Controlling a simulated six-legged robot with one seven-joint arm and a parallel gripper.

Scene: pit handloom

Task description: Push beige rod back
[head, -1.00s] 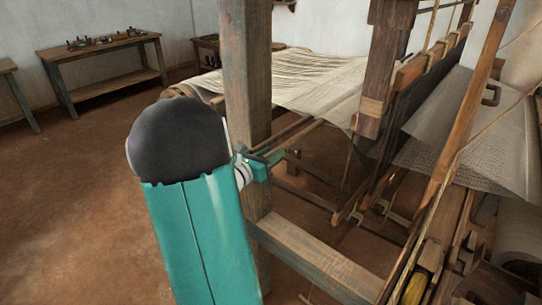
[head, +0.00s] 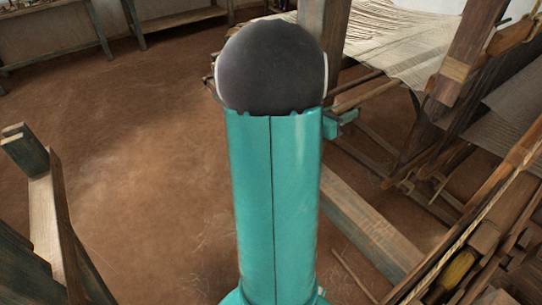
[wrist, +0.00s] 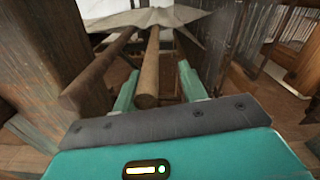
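The beige rod (wrist: 149,72) runs away from me in the wrist view, its round near end close to my wrist. My gripper (wrist: 158,72) is open, with one teal finger on each side of this rod. The rod lies nearer the left finger, and a gap shows towards the right finger. I cannot tell whether the left finger touches it. In the head view my arm hides most of my gripper (head: 341,122); a small teal part shows beside the loom. A light rod (head: 362,93) shows above it, its near end hidden.
A darker rod (wrist: 98,72) lies left of the beige rod, near a thick wooden post (wrist: 38,55). Stretched cloth (head: 405,42) is beyond. A low loom beam (head: 370,225) runs right of my arm. A wooden frame (head: 45,205) stands at left; the floor between is clear.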

